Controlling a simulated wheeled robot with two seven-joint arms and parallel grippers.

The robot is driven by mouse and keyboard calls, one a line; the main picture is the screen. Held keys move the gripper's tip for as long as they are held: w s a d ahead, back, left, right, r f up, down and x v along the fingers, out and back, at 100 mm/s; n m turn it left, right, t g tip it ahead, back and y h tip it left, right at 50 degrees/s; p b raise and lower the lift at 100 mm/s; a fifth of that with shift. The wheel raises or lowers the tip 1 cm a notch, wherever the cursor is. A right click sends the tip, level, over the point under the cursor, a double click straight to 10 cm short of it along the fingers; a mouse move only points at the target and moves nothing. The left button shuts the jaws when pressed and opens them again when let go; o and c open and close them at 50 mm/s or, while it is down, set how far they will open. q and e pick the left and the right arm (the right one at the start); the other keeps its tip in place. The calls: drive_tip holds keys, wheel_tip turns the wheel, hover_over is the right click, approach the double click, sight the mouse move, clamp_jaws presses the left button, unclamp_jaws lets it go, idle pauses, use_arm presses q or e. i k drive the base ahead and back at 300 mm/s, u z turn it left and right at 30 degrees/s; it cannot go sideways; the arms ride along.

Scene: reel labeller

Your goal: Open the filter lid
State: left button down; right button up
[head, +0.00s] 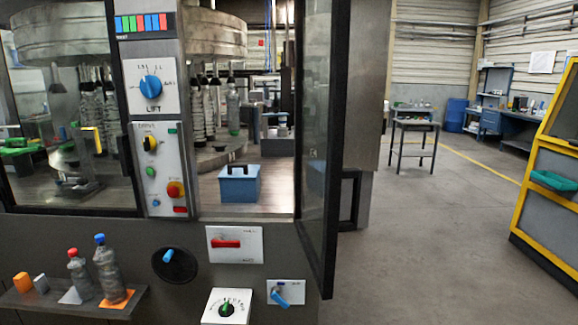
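No part is plainly marked as the filter lid. A blue box (239,186) with a dark handle on top sits inside the machine, behind the open door, and its top looks closed. A round dark disc (176,268) with a blue handle is set in the lower front panel. It lies flush against the panel. Neither of my grippers shows in the head view.
The glass door (318,150) stands open, its edge towards me. A control panel (160,170) is left of the opening. A shelf (75,302) holds two bottles and small blocks. Red-handled (226,243) and blue-handled (281,297) switches sit low.

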sight(230, 171)
drive_tip(key=z, duration=1.5)
drive_tip(key=i, duration=1.55)
drive_tip(key=u, duration=2.45)
drive_tip(key=k, duration=1.25)
drive_tip(key=u, duration=1.2)
drive_tip(key=i, duration=1.45)
drive_tip(key=u, duration=0.6)
